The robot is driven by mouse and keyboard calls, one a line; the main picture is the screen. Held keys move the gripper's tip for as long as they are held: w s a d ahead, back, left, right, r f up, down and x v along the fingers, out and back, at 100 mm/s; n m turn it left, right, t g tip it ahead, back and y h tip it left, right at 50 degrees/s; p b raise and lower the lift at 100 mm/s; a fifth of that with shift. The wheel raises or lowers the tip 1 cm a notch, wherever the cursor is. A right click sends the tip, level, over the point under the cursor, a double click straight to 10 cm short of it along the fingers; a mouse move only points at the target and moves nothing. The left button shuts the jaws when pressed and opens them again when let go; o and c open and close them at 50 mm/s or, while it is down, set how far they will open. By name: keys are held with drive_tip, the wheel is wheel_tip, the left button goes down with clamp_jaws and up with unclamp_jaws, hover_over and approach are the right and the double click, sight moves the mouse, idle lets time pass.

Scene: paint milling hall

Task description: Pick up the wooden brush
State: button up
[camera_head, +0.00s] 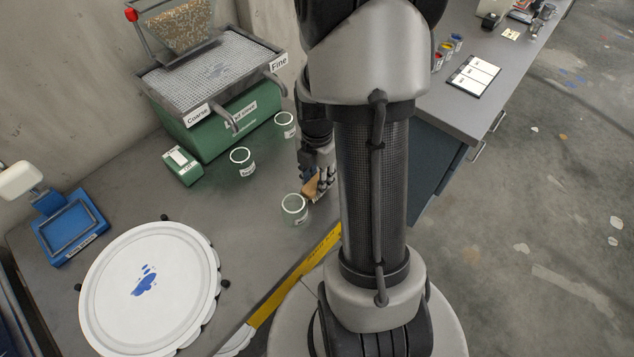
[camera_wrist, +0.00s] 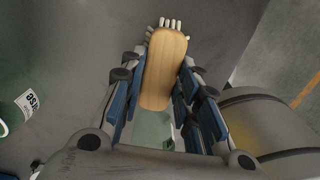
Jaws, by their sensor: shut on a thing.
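The wooden brush (camera_wrist: 164,68) is between the fingers of my gripper (camera_wrist: 160,100) in the wrist view. It has a tan wooden back, and pale bristles show at its far end. My gripper is shut on it, with blue-padded fingers along both sides. In the head view my gripper (camera_head: 318,178) is beside my arm column, over the grey bench. A small tan part of the brush (camera_head: 312,187) shows there. The rest is hidden by the fingers. I cannot tell whether the brush touches the bench.
A green-labelled glass jar (camera_head: 294,209) stands just left of the gripper; two more jars (camera_head: 242,161) (camera_head: 285,124) stand behind. A green sieve machine (camera_head: 215,120) is at the back. A yellow strip (camera_head: 295,275) marks the front edge.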

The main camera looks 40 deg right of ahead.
wheel_tip(320, 180, up, 20)
drive_tip(key=p, duration=0.6)
